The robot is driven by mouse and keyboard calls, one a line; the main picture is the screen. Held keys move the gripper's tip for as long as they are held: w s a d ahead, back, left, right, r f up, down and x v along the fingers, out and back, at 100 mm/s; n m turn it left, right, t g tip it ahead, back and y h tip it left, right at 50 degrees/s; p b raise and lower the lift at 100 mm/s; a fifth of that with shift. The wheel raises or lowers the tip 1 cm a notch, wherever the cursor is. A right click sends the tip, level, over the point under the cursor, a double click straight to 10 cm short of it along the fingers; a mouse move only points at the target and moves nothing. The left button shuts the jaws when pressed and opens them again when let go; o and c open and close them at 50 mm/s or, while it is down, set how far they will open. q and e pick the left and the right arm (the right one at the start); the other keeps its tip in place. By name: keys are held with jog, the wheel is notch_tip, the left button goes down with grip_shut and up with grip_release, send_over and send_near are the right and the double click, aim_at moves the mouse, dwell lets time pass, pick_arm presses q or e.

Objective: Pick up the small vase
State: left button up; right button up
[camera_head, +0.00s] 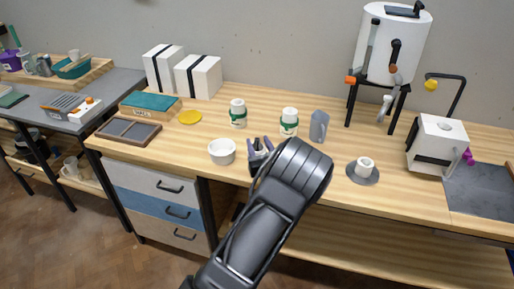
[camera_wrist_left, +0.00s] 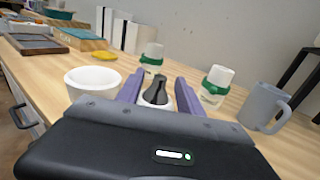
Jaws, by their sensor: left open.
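My left gripper (camera_head: 261,146) is open above the front part of the wooden table, its purple fingers pointing to the back. It also shows in the left wrist view (camera_wrist_left: 158,84). A small vase (camera_wrist_left: 157,94), dark with a narrow neck and a pale lower part, stands upright between or just beyond the two fingers. A gap shows around its neck. Its lower part is hidden by the gripper body in the left wrist view. In the head view the vase is mostly hidden by the fingers and my arm. My right gripper is not in view.
A white bowl (camera_head: 222,151) stands close left of the gripper. Two white jars with green bands, one at left (camera_head: 238,113) and one at right (camera_head: 289,121), stand behind it. A grey-blue mug (camera_head: 319,127) is to the right. A white cup (camera_head: 365,165) sits on a grey saucer farther right.

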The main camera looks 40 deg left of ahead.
pick_arm(q)
jog(key=shift+x, duration=1.15)
jog(key=shift+s, duration=0.1)
jog(key=shift+c, duration=0.4)
grip_shut()
